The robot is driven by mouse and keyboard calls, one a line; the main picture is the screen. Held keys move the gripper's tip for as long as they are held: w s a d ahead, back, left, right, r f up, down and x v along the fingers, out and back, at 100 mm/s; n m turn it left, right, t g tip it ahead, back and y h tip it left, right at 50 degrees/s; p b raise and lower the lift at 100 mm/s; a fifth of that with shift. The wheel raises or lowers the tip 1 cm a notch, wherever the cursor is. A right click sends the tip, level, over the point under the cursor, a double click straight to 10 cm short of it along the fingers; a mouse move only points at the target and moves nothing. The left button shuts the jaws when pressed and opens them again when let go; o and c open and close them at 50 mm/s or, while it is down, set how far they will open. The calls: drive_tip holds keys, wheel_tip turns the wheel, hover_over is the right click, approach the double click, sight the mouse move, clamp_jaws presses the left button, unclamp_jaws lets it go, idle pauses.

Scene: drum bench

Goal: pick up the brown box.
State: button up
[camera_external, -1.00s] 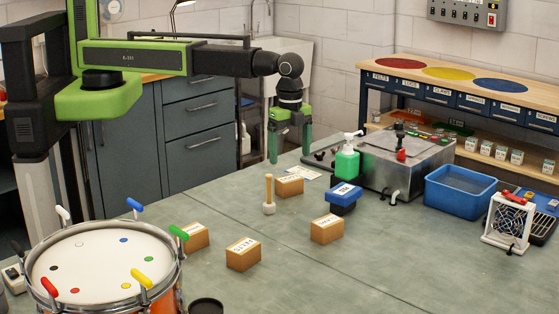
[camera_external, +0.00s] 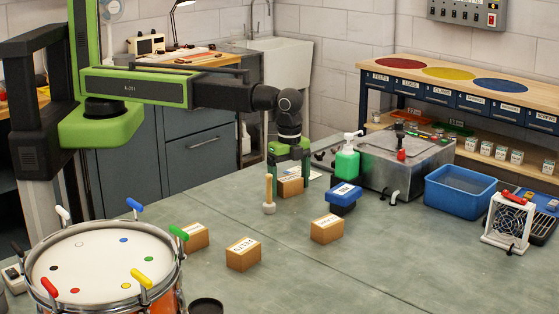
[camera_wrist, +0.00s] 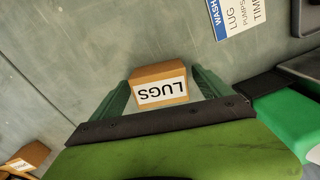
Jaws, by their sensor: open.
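Several brown boxes with white labels stand on the bench. One brown box (camera_external: 291,187) is at the back, behind a wooden-handled mallet; in the wrist view this box (camera_wrist: 160,74) reads "LUGS". My gripper (camera_external: 288,180) is open, pointing down, with its green fingers on either side of this box. In the wrist view the fingers of my gripper (camera_wrist: 163,90) flank the box, with a gap at each side. Other brown boxes stand at the front middle (camera_external: 243,254), to the right (camera_external: 327,229) and by the drum (camera_external: 195,237).
The mallet (camera_external: 269,194) stands upright close to the gripper. A drum (camera_external: 102,268) stands at the front left. The front right bench is clear.

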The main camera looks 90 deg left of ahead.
sight(289, 178)
drive_tip(key=c, duration=1.5)
wheel_tip(289, 178, up, 5)
drive_tip(key=p, duration=0.4)
drive_tip(key=shift+f+p, duration=0.15)
drive_tip(key=shift+p, duration=0.2)
drive_tip(key=s+d+r+p, duration=0.2)
drive_tip(key=s, duration=0.1)
drive_tip(key=s+d+r+p, duration=0.2)
drive_tip(key=s, duration=0.1)
drive_tip(key=s+d+r+p, duration=0.2)
drive_tip(key=s, duration=0.1)
drive_tip(key=shift+s+d+r, duration=0.2)
drive_tip(key=shift+s+d, duration=0.05)
drive_tip(key=shift+d, duration=0.1)
